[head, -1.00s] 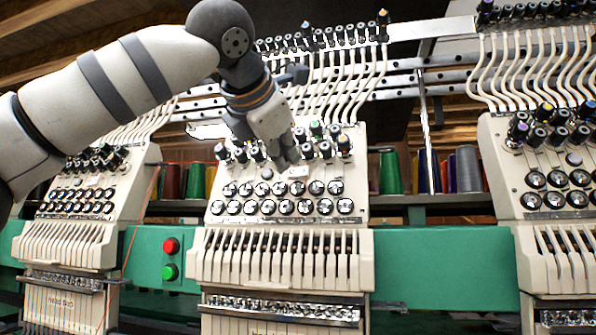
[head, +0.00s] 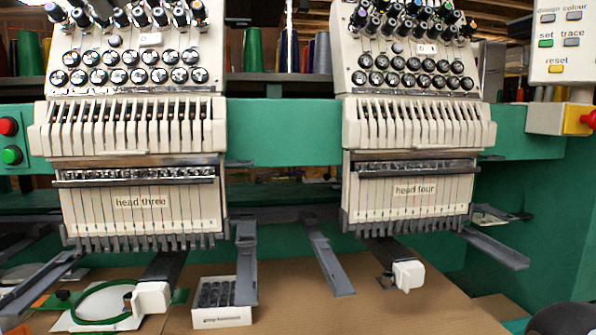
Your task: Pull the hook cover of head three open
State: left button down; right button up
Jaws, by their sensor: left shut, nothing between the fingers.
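Head three (head: 138,200) of the embroidery machine stands at the left in the head view, with its name on the needle plate. Below it, a dark arm ends in a white block (head: 151,298), which looks like its hook cover. It sits close to the arm's end; I cannot tell whether it is partly open. I cannot make out either of my grippers in the head view, and nothing is seen touching the white block.
A green hoop (head: 78,318) lies left of the block and a white box (head: 222,316) of dark bobbins right of it. Grey bracket arms (head: 326,255) jut forward. Head four (head: 414,190) has a similar white block (head: 408,275). A control panel (head: 562,40) hangs at upper right.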

aim_at(151, 298)
jog(key=k+l, duration=0.15)
jog(key=k, duration=0.25)
jog(key=k+l, duration=0.15)
jog(key=k, duration=0.3)
jog(key=k+l, duration=0.15)
jog(key=k, duration=0.25)
